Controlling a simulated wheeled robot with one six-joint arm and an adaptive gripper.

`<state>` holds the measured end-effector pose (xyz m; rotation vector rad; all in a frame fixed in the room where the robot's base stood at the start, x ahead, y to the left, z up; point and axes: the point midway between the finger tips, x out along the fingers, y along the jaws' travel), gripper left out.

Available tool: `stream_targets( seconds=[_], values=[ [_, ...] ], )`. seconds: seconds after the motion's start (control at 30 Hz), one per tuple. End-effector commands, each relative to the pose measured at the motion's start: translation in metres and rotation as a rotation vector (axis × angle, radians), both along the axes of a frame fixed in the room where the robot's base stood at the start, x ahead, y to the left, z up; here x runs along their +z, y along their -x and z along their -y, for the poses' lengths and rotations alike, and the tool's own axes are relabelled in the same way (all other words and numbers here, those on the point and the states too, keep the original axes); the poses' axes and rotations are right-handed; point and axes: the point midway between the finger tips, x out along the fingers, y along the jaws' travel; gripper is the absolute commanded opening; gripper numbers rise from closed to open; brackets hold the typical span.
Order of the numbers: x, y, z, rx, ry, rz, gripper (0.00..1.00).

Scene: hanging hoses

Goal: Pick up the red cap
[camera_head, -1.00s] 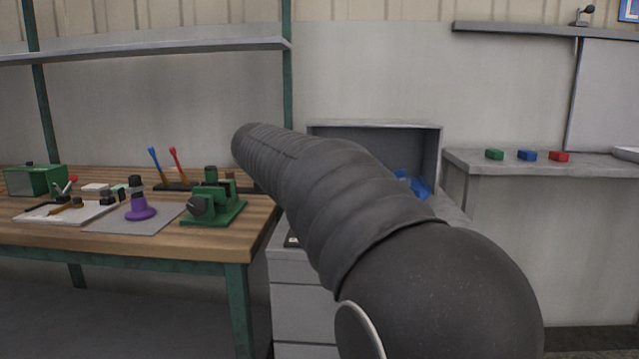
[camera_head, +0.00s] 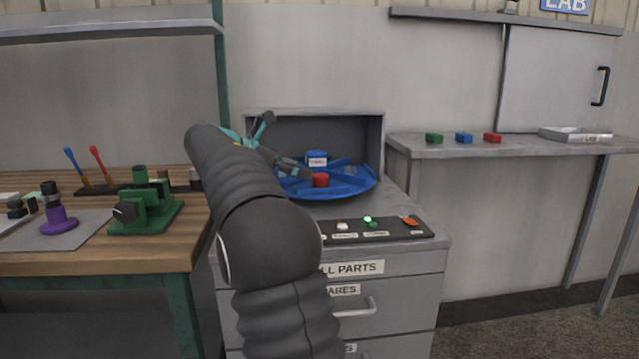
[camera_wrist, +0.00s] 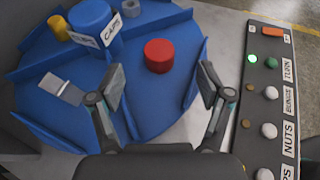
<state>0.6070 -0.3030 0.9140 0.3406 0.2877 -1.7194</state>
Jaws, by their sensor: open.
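The red cap (camera_head: 320,180) is a short round cylinder on the blue divided turntable (camera_head: 350,187), which stands on the cabinet top partly inside a grey hood. In the wrist view the red cap (camera_wrist: 158,56) sits upright in one compartment of the blue tray (camera_wrist: 140,114). My gripper (camera_wrist: 162,88) is open and empty. Its two fingers point toward the cap, which lies ahead and between them, apart from both. In the head view my gripper (camera_head: 275,142) is left of and above the cap, partly hidden by my arm.
A blue labelled hub (camera_wrist: 92,27) rises beside the cap. Low blue dividers split the tray. A panel with labelled buttons and a lit green lamp (camera_head: 377,228) lies in front. The grey hood (camera_head: 313,113) stands behind. A workbench (camera_head: 190,215) with tools is at left.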

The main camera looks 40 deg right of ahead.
Motion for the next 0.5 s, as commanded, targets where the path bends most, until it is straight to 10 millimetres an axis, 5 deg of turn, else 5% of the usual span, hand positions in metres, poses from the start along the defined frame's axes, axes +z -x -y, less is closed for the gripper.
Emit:
stream_targets(
  seconds=[0.5],
  values=[
    [-0.019,0.005,0.037,0.002,-0.001,0.001,0.78]
  ],
)
